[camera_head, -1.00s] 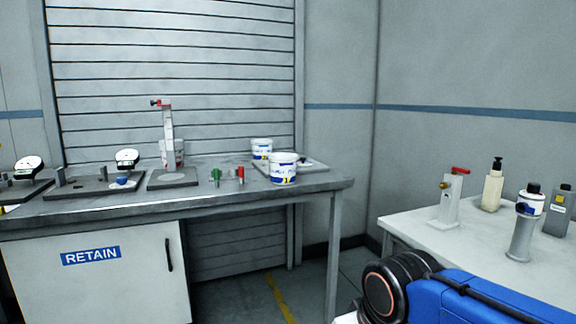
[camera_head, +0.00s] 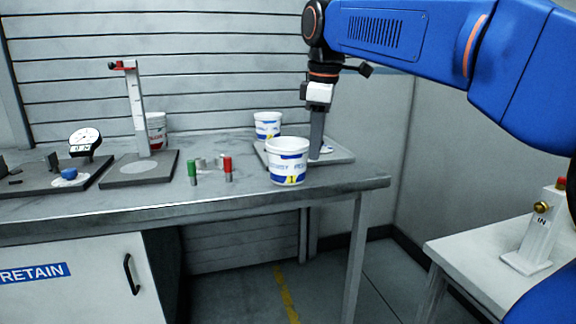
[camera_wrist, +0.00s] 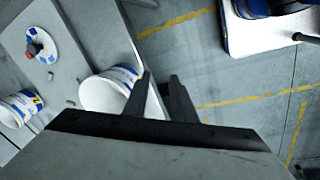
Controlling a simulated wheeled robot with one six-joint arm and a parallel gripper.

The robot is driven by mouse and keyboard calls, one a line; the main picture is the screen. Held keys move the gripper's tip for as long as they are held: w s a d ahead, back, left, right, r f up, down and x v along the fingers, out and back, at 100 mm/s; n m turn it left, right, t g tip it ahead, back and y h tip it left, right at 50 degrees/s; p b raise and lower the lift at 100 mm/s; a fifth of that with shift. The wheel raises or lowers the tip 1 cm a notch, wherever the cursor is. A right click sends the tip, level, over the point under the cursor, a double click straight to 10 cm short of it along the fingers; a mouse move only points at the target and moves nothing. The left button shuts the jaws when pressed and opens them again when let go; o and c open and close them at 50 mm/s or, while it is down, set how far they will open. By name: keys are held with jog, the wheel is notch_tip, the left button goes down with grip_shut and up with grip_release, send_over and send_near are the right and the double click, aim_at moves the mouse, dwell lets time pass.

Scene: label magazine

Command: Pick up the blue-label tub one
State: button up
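Tub one (camera_head: 287,162), a white open tub with a blue label and a yellow patch marked 1, stands upright near the front right of the grey bench. It also shows in the wrist view (camera_wrist: 98,96), just left of the fingers. My gripper (camera_head: 316,150) points down at the tub's right side; in the wrist view its two fingers (camera_wrist: 163,95) are apart with nothing between them. Whether a finger touches the tub I cannot tell. A similar tub (camera_head: 267,125) with a yellow patch stands behind; it also shows in the wrist view (camera_wrist: 18,108).
A flat grey board (camera_head: 340,155) lies behind tub one. Green (camera_head: 193,172) and red (camera_head: 227,168) capped pieces stand to its left. A tall stand (camera_head: 138,115) and a dial gauge (camera_head: 85,142) are further left. A white table (camera_head: 480,262) is at the right.

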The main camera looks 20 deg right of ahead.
aim_at(293, 185)
jog(key=w+a+r+n, duration=0.3)
jog(key=w+r+n, duration=0.25)
jog(key=w, duration=0.25)
jog(key=shift+m+g, duration=0.4)
jog(key=shift+m, duration=0.05)
jog(key=f, duration=1.1)
jog(key=w+f, duration=0.1)
jog(key=f, duration=0.4)
jog(key=shift+w+d+f, duration=0.1)
jog(key=shift+d+f, duration=0.05)
jog(key=shift+f, duration=0.1)
jog(key=shift+c, duration=0.7)
grip_shut()
